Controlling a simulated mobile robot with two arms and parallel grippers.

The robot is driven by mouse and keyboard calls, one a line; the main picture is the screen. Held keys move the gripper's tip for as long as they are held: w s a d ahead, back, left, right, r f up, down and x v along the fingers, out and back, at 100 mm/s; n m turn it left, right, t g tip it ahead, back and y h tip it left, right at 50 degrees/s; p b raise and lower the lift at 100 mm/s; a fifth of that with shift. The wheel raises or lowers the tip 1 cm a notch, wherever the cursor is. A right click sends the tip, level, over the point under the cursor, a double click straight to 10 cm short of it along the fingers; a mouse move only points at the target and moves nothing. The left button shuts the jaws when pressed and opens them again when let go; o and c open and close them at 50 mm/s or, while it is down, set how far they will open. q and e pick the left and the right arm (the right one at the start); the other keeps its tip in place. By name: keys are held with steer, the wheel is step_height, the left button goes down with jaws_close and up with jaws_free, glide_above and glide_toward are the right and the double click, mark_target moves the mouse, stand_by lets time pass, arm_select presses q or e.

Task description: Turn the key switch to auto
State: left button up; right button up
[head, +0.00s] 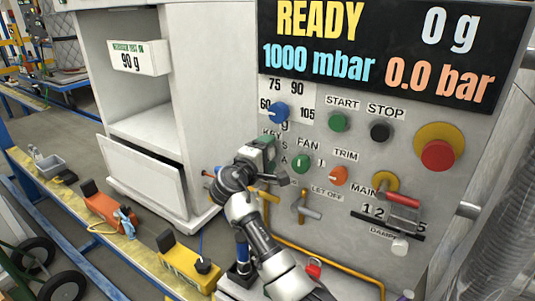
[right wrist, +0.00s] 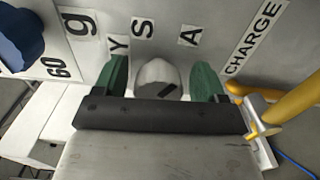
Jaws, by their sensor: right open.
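The key switch (right wrist: 157,76) shows in the right wrist view as a pale round knob with a dark slot or mark. The letters S and A stand on the panel beyond it. My right gripper (right wrist: 158,86) is open, with one green finger on each side of the knob. I cannot tell whether the fingers touch it. My left gripper is not in view.
A blue knob (head: 275,112) sits above the gripper, and a green FAN knob (head: 302,162) to its right. START (head: 339,122) and STOP (head: 380,131) buttons and a red emergency button (head: 437,155) are farther right. Yellow pipe handles (head: 300,200) project below. An open cabinet (head: 145,110) stands left.

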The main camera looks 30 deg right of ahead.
steer(key=shift+a, duration=0.1)
steer(key=b+v, duration=0.2)
steer(key=v, duration=0.8)
steer(key=shift+s+a, duration=0.2)
steer(key=shift+a, duration=0.05)
